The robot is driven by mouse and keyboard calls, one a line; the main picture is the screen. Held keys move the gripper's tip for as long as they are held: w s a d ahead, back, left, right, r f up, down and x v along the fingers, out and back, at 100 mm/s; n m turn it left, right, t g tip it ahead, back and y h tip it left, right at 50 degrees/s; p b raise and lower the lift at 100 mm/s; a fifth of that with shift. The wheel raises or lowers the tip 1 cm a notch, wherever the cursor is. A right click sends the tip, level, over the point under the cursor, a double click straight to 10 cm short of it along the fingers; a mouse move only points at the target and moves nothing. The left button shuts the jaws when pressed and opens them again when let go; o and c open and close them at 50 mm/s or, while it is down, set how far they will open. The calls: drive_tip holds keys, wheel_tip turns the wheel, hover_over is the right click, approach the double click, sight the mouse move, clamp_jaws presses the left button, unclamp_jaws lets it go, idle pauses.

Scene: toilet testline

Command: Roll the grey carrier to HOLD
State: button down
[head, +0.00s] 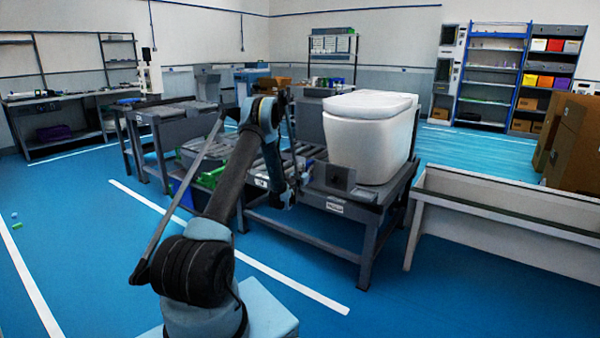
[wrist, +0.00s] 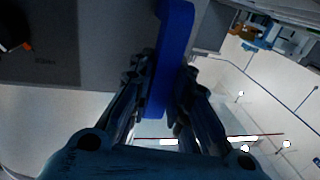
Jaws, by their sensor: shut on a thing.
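A white toilet (head: 368,135) stands on a grey roller-line station at centre right. A dark grey block with a round mark (head: 340,177) sits at its front left. It looks like part of the grey carrier, but the carrier's full outline cannot be told. In the wrist view a blue bar (wrist: 172,50) runs between my gripper's fingers (wrist: 160,85), which are shut on it. A flat grey face (wrist: 70,45) lies left of the bar. In the head view my gripper (head: 283,195) is beside the line, left of the block; its fingers are too small to read.
Roller sections (head: 185,108) extend left and back. Small labels on the front rail (head: 334,207) are unreadable. A grey-white trough (head: 505,225) stands at right, with cardboard boxes (head: 572,140) behind it. Blue floor is open in front.

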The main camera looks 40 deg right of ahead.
drive_tip(key=shift+s, duration=0.3)
drive_tip(key=shift+d, duration=0.1)
drive_tip(key=c, duration=1.5)
unclamp_jaws()
drive_tip(key=shift+s, duration=0.1)
drive_tip(key=shift+a, duration=0.25)
drive_tip(key=shift+v, duration=3.5)
drive_tip(key=shift+d, duration=0.1)
